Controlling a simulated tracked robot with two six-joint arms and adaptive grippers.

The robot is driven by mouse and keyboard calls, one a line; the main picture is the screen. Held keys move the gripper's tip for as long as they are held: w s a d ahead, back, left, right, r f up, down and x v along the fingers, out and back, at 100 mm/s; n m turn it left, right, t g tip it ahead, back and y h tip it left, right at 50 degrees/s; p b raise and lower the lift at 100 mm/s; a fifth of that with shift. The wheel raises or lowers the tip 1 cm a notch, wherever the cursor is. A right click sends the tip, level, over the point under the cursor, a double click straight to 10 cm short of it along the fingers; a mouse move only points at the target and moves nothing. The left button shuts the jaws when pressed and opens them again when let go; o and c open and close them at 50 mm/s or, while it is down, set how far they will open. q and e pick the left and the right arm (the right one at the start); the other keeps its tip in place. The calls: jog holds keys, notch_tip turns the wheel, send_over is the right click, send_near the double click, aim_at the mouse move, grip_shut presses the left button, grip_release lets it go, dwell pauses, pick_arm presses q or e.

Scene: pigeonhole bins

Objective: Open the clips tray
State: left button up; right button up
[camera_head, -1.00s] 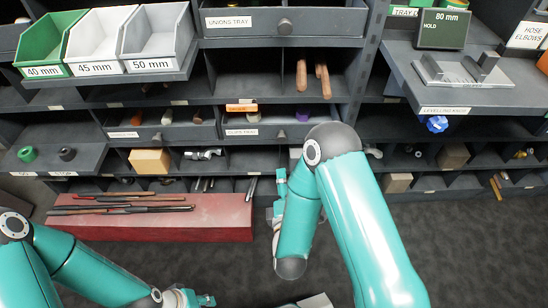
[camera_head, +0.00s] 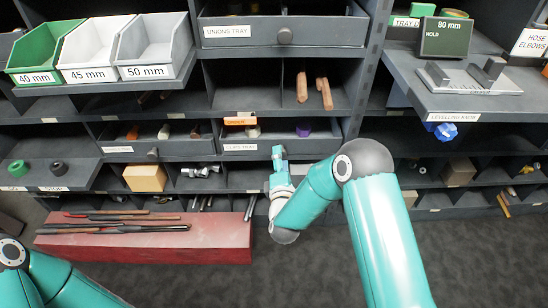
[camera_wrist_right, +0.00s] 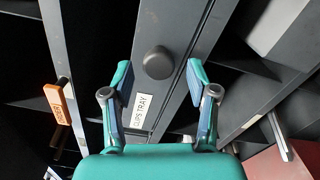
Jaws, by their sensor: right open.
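The clips tray (camera_head: 316,144) is a dark grey drawer in the middle of the shelving, with a white label (camera_head: 241,147) and a few small items inside. In the right wrist view its front (camera_wrist_right: 180,30) runs at a slant and carries a round dark knob (camera_wrist_right: 158,62). My right gripper (camera_head: 279,152) is at the tray's front in the head view. In the wrist view the right gripper (camera_wrist_right: 159,72) is open, its fingers on either side of the knob; I cannot tell whether they touch it. In the head view the gripper hides the knob. My left gripper is out of view.
The unions tray (camera_head: 285,33) is above, with a knob. An orange tag (camera_head: 240,121) hangs just above the clips tray. A red bench (camera_head: 150,243) with several tools stands below left. A levelling shelf (camera_head: 460,100) juts out at right.

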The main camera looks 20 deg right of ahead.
jog(key=shift+x, duration=1.4)
jog(key=shift+c, duration=0.2)
grip_shut()
